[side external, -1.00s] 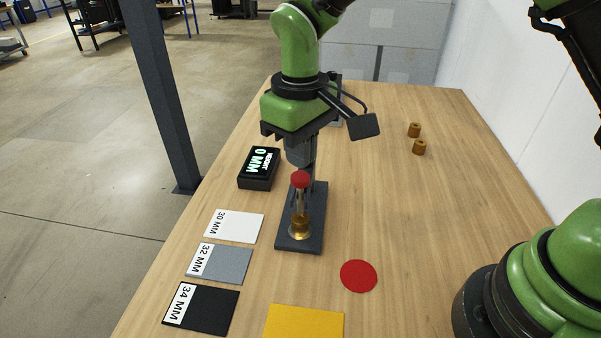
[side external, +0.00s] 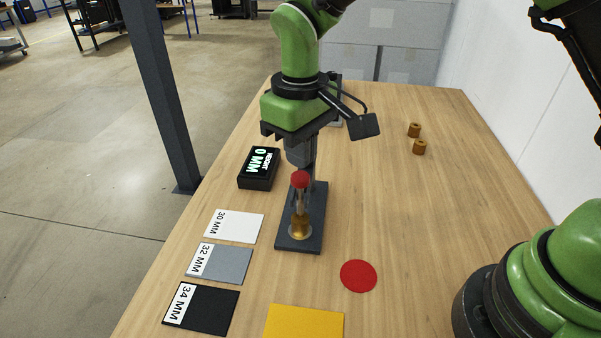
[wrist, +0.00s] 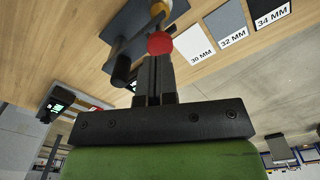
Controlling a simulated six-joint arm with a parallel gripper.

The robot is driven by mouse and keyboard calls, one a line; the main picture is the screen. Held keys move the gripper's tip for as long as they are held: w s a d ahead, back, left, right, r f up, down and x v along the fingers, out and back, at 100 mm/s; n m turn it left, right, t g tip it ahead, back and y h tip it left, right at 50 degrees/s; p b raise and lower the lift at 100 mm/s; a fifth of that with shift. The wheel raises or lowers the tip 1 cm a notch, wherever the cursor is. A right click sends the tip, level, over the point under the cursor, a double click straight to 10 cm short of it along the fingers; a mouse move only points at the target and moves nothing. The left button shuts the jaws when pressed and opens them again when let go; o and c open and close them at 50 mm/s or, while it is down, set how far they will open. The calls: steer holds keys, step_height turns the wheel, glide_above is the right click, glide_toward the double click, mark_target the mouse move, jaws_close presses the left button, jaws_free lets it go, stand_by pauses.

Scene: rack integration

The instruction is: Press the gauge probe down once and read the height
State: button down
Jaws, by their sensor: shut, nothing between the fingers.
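The height gauge stands on a dark base plate (side external: 315,215). Its probe has a red knob (side external: 300,179) on top and a brass part (side external: 300,225) below it at the plate. I cannot tell whether that brass is a separate piece seated under the probe. The display box (side external: 258,168) reads HEIGHT 0 MM. My gripper (wrist: 154,80) is shut and empty, with its fingertips close to the red knob in the wrist view (wrist: 159,43). I cannot tell whether they touch it.
Two brass pieces (side external: 414,130) (side external: 419,147) stand at the back right. White 30 MM (side external: 234,226), grey 32 MM (side external: 219,264) and black 34 MM (side external: 202,309) pads lie at left. A red disc (side external: 358,276) and a yellow pad (side external: 304,322) lie in front. The table's right side is mostly clear.

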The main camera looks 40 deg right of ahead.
mark_target(301, 176)
stand_by(0.3)
steer(key=shift+f, duration=1.8)
steer(key=shift+r, duration=1.35)
